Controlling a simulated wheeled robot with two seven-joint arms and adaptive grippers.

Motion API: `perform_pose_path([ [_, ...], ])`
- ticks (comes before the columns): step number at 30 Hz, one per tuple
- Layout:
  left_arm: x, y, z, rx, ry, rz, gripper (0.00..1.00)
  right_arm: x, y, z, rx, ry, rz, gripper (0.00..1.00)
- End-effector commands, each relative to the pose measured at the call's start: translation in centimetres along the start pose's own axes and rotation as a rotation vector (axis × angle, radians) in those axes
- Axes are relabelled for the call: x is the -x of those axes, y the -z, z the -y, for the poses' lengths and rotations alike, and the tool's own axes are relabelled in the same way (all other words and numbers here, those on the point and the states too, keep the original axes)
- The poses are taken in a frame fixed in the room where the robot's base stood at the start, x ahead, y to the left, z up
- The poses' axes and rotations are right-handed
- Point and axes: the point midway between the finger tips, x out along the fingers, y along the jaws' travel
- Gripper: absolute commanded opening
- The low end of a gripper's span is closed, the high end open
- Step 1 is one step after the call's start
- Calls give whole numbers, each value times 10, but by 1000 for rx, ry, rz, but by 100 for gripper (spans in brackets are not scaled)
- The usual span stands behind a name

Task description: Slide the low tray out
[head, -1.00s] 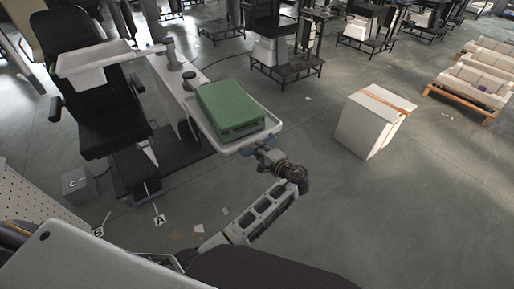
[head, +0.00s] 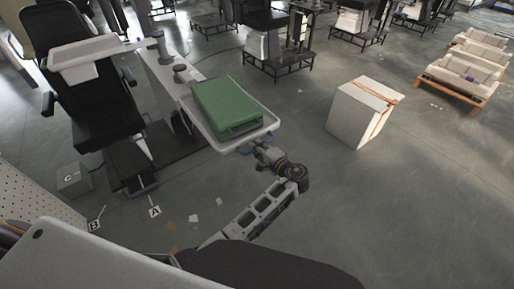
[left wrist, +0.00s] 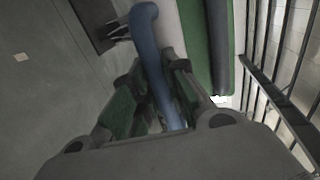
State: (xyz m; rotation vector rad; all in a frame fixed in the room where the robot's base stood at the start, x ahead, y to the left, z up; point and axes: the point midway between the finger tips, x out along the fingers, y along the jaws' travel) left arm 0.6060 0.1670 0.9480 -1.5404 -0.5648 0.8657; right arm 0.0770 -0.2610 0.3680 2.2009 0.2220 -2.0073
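The low tray (head: 266,130) is a white, shallow tray at the white column unit (head: 153,72). A green case (head: 229,106) lies on it. A blue handle at its near edge shows in the left wrist view (left wrist: 150,50). My left gripper (head: 262,153) is at this near edge. In the left wrist view its two fingers (left wrist: 160,105) lie on either side of the blue handle and appear closed on it. A higher white tray (head: 88,68) is at the left, over the black chair. My right gripper is not in view.
A black reclining chair (head: 78,95) stands left of the column. A white box with an orange strap (head: 358,115) stands on the floor to the right. Floor markers A (head: 154,211) and B (head: 95,225) lie in front. The floor between box and tray is clear.

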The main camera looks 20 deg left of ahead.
Motion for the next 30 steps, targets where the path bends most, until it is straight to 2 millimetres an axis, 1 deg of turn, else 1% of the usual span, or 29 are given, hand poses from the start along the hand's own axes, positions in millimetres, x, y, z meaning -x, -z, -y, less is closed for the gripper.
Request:
perform_pose_path([
  [1,-1,0,-1,0,-1,-1,17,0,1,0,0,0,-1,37],
  [3,-1,0,-1,0,-1,-1,26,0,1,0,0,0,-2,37],
  [6,-1,0,0,0,-1,0,37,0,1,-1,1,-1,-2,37],
  [15,0,0,0,0,-1,0,37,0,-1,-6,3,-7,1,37],
  [20,3,0,0,1,-1,0,37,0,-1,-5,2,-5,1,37],
  [26,17,0,0,0,-1,-2,37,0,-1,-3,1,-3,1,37],
  [30,32,0,-1,0,-2,-1,37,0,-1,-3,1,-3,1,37],
])
